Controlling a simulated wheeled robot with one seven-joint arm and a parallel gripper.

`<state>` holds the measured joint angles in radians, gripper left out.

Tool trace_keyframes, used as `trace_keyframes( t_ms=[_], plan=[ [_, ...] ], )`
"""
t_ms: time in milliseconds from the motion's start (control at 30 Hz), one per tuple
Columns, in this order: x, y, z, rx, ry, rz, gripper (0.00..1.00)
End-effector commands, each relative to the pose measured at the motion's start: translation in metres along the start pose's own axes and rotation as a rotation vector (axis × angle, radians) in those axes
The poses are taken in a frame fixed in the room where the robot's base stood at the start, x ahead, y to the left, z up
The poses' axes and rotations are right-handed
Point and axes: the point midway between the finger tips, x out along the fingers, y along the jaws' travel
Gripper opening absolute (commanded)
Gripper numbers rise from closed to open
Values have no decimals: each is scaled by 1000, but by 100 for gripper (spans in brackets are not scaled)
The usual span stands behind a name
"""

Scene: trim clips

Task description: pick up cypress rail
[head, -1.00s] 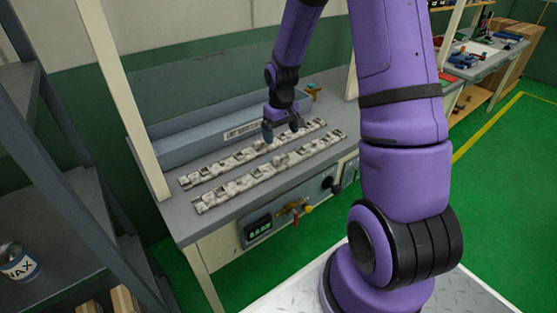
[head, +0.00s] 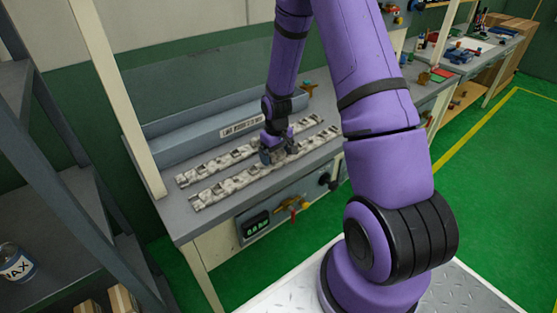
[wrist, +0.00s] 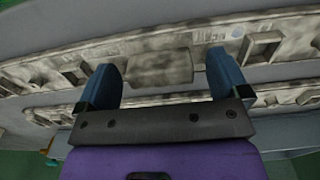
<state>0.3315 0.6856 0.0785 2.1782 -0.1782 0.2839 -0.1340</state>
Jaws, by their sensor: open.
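Two long, mottled grey-white rails with raised blocks lie side by side on the bench: a front rail (head: 232,184) and a back rail (head: 208,169). I cannot tell which is the cypress one. My gripper (head: 273,156) is at the front rail, right of its middle, and hides part of it. In the wrist view my gripper (wrist: 163,78) is open, its two blue fingers apart. The front rail (wrist: 40,73) crosses the upper part, with a raised block between the fingers. I cannot tell whether they touch it. The back rail (wrist: 285,97) passes behind the gripper's body.
The grey bench (head: 183,212) has a long blue-grey housing (head: 190,140) along its back. Knobs and a display (head: 256,226) sit on its front. Cream posts (head: 115,95) stand at its edge. A dark shelf with a can (head: 17,262) is at left. Green floor is open at right.

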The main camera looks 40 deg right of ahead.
Motion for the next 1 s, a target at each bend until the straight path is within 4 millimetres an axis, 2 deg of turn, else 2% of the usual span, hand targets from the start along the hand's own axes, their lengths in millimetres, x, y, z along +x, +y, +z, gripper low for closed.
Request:
trace_keyframes(
  t_ms=[300, 367, 500, 600, 1000],
  plan=[
    [5, 0, 0, 0, 1, 0, 94],
    [5, 0, 0, 0, 1, 0, 82],
    [5, 0, 0, 0, 0, 0, 50],
    [5, 0, 0, 0, 1, 0, 31],
    [0, -1, -2, 0, 2, 0, 31]
  ],
)
